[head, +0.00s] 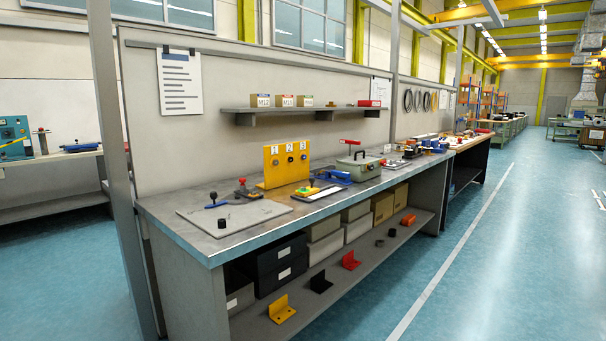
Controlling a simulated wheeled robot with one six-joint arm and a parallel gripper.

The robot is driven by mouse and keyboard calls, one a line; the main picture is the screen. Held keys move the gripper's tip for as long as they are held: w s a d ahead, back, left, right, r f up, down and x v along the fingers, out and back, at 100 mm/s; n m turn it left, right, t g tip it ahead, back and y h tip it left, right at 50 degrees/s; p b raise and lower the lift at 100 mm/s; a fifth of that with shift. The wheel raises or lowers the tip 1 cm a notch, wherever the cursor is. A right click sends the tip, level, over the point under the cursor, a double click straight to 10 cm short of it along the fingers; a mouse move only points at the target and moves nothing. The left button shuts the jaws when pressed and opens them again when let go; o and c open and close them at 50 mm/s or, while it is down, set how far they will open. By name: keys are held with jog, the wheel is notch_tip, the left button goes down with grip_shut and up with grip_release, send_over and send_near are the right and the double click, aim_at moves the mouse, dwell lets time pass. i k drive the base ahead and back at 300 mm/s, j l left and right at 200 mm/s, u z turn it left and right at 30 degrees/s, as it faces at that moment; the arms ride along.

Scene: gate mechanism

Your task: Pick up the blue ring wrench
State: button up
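A small blue tool (216,205) lies on a grey plate at the left end of the workbench; it may be the blue ring wrench, but it is too small to be sure. A dark upright piece stands at or behind it. A larger blue item (332,176) lies farther back on the bench, in front of a grey-green case. My gripper is not in view.
The workbench (165,211) holds the grey plate (265,212), a black cylinder (222,223), a yellow numbered panel (271,180), a red-topped piece (242,188) and the case (360,165). Brackets lie on the lower shelf (250,327). Open blue floor (500,270) lies right.

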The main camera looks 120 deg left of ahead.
aim_at(342, 174)
jog(key=u, duration=3.55)
jog(key=i+l, duration=0.2)
jog(key=i, duration=0.25)
jog(key=i+l+u, duration=0.1)
jog(key=i+l, duration=0.15)
jog(key=i, duration=0.25)
jog(key=i+l, duration=0.25)
jog(key=i, duration=0.2)
jog(key=u, duration=0.05)
